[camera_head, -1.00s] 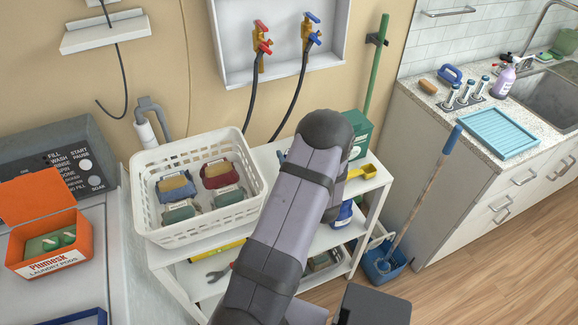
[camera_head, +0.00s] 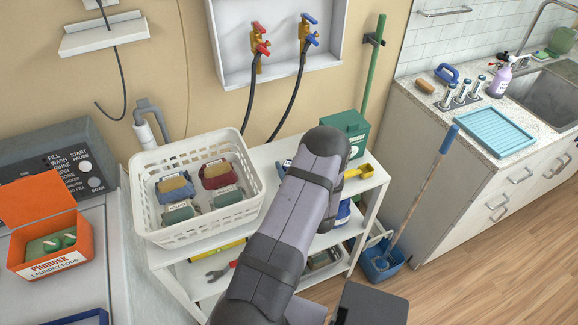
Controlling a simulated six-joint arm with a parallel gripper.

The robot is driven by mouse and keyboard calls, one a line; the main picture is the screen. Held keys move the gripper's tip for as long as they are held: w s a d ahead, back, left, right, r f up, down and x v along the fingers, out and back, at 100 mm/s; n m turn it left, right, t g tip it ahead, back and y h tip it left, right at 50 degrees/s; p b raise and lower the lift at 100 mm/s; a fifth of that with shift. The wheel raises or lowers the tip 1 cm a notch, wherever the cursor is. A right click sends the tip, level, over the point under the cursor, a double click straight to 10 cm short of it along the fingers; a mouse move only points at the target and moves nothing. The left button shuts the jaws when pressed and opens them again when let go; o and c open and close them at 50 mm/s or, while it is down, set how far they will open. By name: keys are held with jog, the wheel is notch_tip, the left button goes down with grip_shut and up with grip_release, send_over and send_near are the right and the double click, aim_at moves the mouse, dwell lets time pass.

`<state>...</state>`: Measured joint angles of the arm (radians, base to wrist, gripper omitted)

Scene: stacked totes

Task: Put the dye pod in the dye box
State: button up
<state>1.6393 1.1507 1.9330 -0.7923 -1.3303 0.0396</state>
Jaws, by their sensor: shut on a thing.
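My arm reaches up from the bottom middle over the white shelf cart, and its bend hides what lies behind it. My gripper does not show, and no separate dye pod shows. A green box (camera_head: 346,128) stands at the back right of the cart top, partly behind my arm; I cannot tell if it is the dye box.
A white basket (camera_head: 205,226) with several folded cloth bundles stands on the left of the white shelf cart (camera_head: 377,178). A yellow scoop (camera_head: 361,171) lies at the cart's right.

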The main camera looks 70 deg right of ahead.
jog(key=shift+f, duration=0.25)
jog(key=o, duration=1)
jog(key=shift+r, duration=0.1)
